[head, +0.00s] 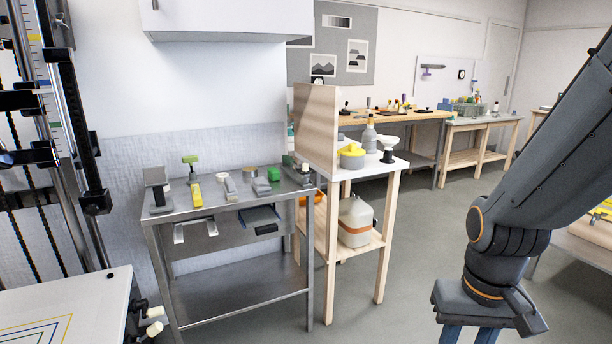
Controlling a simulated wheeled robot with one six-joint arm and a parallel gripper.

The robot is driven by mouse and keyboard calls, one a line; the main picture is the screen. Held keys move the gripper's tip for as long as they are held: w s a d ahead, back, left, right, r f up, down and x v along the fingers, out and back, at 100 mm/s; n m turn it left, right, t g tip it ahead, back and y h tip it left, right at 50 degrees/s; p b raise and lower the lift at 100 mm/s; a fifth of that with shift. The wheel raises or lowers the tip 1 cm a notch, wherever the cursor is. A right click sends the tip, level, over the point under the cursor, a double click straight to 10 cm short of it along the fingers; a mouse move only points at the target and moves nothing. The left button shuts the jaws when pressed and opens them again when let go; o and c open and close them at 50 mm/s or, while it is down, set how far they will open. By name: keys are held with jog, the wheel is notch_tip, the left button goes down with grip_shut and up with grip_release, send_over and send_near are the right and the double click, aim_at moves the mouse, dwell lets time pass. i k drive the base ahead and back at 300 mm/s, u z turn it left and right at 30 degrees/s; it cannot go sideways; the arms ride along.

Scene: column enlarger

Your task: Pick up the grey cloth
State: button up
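A small grey folded thing (261,186), which looks like the grey cloth, lies on the steel table (182,223) toward the right of its top. Another greyish item (230,187) lies just left of it, too small to make out. My gripper (470,336) is at the bottom right, pointing down, far to the right of the steel table and apart from it. Its two blue fingers stand apart with a gap between them; their tips are cut off by the lower edge. Nothing shows between the visible parts.
Around the cloth are a green block (273,174), a yellow tool (196,195) and a black stand (157,188). A wooden cart (330,240) with an upright panel (315,125) adjoins the table's right side. The grey floor (410,290) in front is clear.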

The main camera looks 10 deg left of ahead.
aim_at(261, 186)
jog(key=z, duration=0.05)
jog(key=i, duration=1.1)
jog(key=u, duration=0.85)
jog(key=i, duration=0.8)
jog(key=u, duration=0.9)
